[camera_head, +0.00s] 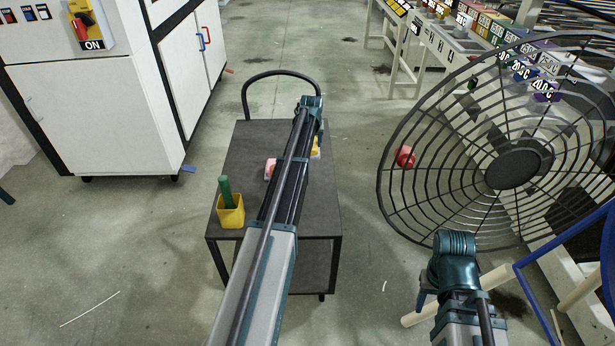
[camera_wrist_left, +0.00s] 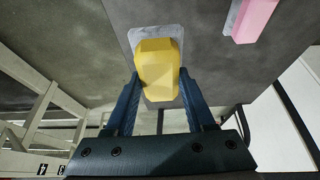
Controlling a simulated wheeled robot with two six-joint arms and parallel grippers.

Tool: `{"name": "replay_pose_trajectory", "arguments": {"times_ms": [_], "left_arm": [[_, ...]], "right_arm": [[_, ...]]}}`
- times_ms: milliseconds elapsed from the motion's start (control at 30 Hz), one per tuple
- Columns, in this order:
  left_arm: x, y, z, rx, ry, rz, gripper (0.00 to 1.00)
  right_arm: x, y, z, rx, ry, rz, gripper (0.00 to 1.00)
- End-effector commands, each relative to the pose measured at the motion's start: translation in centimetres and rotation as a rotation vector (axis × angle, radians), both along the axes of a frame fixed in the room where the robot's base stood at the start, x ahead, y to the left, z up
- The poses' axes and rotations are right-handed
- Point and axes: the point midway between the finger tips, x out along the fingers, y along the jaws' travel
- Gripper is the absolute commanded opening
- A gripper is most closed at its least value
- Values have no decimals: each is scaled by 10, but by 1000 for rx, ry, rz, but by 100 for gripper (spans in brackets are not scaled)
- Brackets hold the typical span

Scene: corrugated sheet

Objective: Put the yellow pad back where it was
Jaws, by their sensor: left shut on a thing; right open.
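The yellow pad (camera_wrist_left: 158,66) is between the fingers of my left gripper (camera_wrist_left: 158,80), which is shut on it. A pale grey flat plate (camera_wrist_left: 150,32) shows behind the pad, close to the dark cart top; I cannot tell if they touch. In the head view a sliver of the yellow pad (camera_head: 316,147) shows beside my left arm, which reaches over the dark cart (camera_head: 250,145) and hides the left gripper. My right gripper (camera_head: 424,292) is open, low at the right, away from the cart and mostly hidden by its own arm.
A pink block (camera_head: 270,168) on the cart also shows in the left wrist view (camera_wrist_left: 256,18). A yellow cup (camera_head: 230,212) with a green stick (camera_head: 225,190) stands at the cart's front left corner. A large fan (camera_head: 515,168) stands right of the cart. White cabinets (camera_head: 110,115) stand at left.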

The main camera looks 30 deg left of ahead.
Motion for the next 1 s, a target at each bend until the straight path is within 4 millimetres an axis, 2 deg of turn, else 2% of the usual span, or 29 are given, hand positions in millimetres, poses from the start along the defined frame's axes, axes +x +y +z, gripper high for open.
{"name": "replay_pose_trajectory", "arguments": {"times_ms": [100, 333, 467, 733, 833, 1000], "left_arm": [[-6, 13, -4, 7, 30, 16, 10], [-8, 14, -8, 7, 36, 18, 10], [-8, 14, -21, 7, 36, 18, 10], [-8, 14, -63, 7, 35, 18, 10], [-8, 14, -69, 7, 35, 18, 10], [-7, 14, -68, 7, 35, 18, 10]], "right_arm": [[0, 0, -2, 0, 0, 0, 50], [0, 0, -6, 0, 0, 0, 50], [0, 0, -19, 0, 0, 0, 50], [0, 0, -60, 0, 0, 0, 50], [0, 0, -67, 0, 0, 0, 50], [0, 0, -66, 0, 0, 0, 50]]}}
